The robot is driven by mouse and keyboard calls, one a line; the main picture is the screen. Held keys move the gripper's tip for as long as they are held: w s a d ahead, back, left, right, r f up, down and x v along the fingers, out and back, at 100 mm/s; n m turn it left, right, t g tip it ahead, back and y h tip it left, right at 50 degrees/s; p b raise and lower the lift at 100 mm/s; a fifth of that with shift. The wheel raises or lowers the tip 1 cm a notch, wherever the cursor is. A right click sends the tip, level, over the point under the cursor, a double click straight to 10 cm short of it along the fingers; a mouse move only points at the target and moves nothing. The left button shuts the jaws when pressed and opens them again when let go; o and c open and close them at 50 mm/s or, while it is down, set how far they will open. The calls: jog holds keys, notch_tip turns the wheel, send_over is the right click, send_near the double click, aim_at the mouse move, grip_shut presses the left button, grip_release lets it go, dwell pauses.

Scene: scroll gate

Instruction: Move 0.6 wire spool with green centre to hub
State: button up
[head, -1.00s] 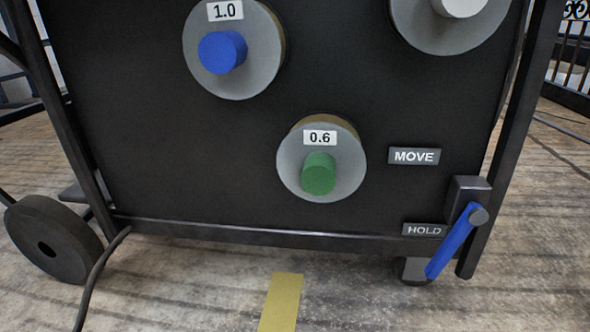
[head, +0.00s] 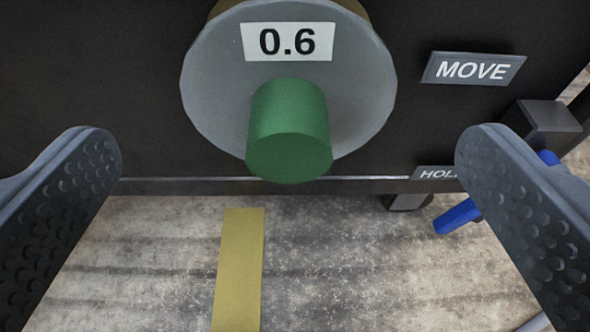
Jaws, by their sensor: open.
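The wire spool (head: 360,105) has a grey round face, a white label reading 0.6 and a green centre (head: 289,130) that sticks out toward me. It hangs on the black panel (head: 130,60) in the upper middle of the head view, its top edge cut off. My gripper (head: 285,140) is open, with one dark studded finger at each side of the picture. The green centre lies between the fingers, with a wide gap on both sides; nothing is held. No hub can be made out in this view.
A MOVE sign (head: 473,69) is on the panel at right. A yellow strip (head: 238,270) lies on the floor below the panel.

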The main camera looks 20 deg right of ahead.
aim_at(290, 143)
jog(key=b+x, duration=0.2)
jog(key=x, duration=0.6)
jog(key=c, duration=1.3)
jog(key=o, duration=0.7)
jog(key=c, duration=0.6)
jog(key=shift+s+a+p, duration=0.15)
jog(key=shift+s+p, duration=0.1)
jog(key=shift+s, duration=0.4)
jog(key=shift+s+a+p, duration=0.2)
jog(key=shift+s+p, duration=0.05)
jog(key=shift+s, duration=0.35)
jog(key=shift+s+a, duration=0.1)
jog(key=shift+s, duration=0.25)
